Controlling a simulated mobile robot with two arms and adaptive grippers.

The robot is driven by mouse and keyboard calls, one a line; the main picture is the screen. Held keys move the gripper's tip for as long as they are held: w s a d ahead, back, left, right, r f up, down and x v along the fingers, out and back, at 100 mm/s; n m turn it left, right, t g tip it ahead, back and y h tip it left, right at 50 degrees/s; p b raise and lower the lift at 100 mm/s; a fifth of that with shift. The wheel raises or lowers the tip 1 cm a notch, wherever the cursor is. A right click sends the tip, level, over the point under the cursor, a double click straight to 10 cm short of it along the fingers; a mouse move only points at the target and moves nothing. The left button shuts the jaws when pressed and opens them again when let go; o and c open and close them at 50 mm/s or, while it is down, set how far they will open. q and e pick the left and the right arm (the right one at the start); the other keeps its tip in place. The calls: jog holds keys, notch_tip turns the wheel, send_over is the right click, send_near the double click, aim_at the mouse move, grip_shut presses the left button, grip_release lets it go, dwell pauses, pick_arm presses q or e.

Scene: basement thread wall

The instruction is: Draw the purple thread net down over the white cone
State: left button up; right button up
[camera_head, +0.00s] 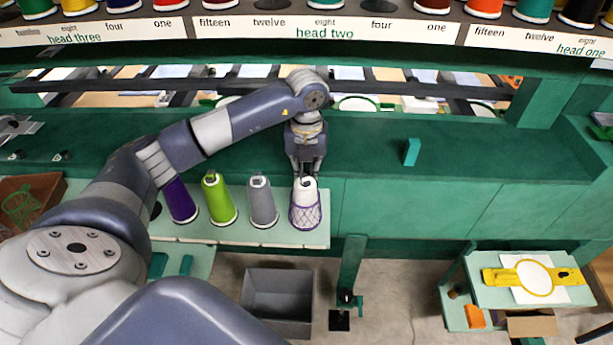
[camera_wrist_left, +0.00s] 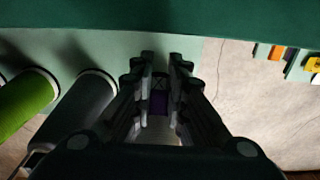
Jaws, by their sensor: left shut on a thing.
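The white cone (camera_head: 306,186) stands at the right end of the pale green shelf, with its bare top showing. The purple thread net (camera_head: 305,213) is around the cone's middle and lower part, down near its base. My left gripper (camera_head: 305,173) points down at the top of the cone, its fingers close together. In the left wrist view something purple (camera_wrist_left: 159,103) shows between the fingers (camera_wrist_left: 160,75), which I take as part of the net. The exact grip is dark and partly hidden. My right gripper is not in view.
Grey (camera_head: 262,203), green (camera_head: 218,200) and purple (camera_head: 180,203) cones stand left of the white cone on the shelf (camera_head: 240,235). A grey bin (camera_head: 279,300) sits on the floor below. A small teal block (camera_head: 411,152) stands on the green bench to the right.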

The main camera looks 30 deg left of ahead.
pick_arm(q)
jog(key=shift+f, duration=0.1)
dwell(0.3)
jog(key=shift+f+b, duration=0.25)
jog(key=shift+b, duration=0.05)
jog(key=o, duration=0.8)
notch_tip(320, 180, up, 12)
jog(key=shift+r, duration=0.1)
